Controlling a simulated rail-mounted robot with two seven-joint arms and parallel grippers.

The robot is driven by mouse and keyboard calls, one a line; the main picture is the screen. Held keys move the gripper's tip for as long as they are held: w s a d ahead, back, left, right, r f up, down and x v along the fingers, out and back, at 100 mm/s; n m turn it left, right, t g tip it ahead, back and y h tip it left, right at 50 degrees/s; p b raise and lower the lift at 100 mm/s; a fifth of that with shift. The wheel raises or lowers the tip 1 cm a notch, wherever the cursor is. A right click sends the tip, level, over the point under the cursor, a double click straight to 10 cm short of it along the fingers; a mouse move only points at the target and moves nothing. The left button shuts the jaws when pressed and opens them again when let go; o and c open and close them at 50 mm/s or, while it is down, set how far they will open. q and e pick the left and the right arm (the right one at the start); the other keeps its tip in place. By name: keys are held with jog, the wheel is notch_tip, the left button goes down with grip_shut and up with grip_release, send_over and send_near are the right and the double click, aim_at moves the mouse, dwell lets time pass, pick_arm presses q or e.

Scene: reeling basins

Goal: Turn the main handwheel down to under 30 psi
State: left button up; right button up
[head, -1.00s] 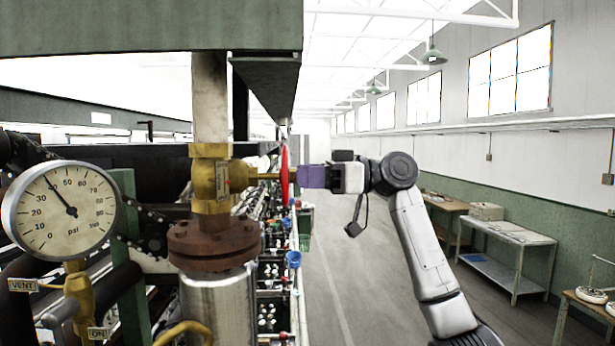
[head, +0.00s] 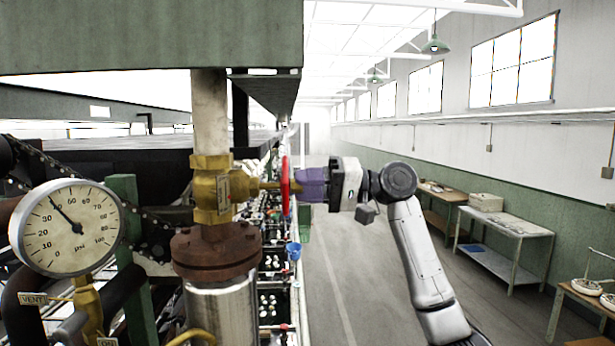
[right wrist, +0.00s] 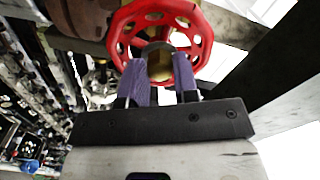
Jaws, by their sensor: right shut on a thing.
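The red main handwheel (head: 285,185) stands nearly edge-on in the head view, on the stem of a brass valve (head: 212,190). In the right wrist view the spoked handwheel (right wrist: 124,25) faces me, with a brass-coloured hub at its centre. My right gripper (head: 300,185) comes from the right with purple fingers. In the right wrist view its fingers (right wrist: 160,72) lie on both sides of the hub and are shut on the handwheel. The pressure gauge (head: 68,228) at the left has its needle at about 40 psi. My left gripper is not in view.
A rusty flange (head: 215,250) and a steel pipe sit below the valve. A green beam (head: 150,40) hangs overhead. Rows of basins and machinery run back behind the valve. The aisle (head: 345,265) to the right is clear, with tables (head: 505,240) along the wall.

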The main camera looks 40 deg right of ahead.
jog(key=m+p, duration=0.3)
jog(key=m, duration=1.3)
jog(key=o, duration=0.8)
jog(key=shift+c, duration=0.5)
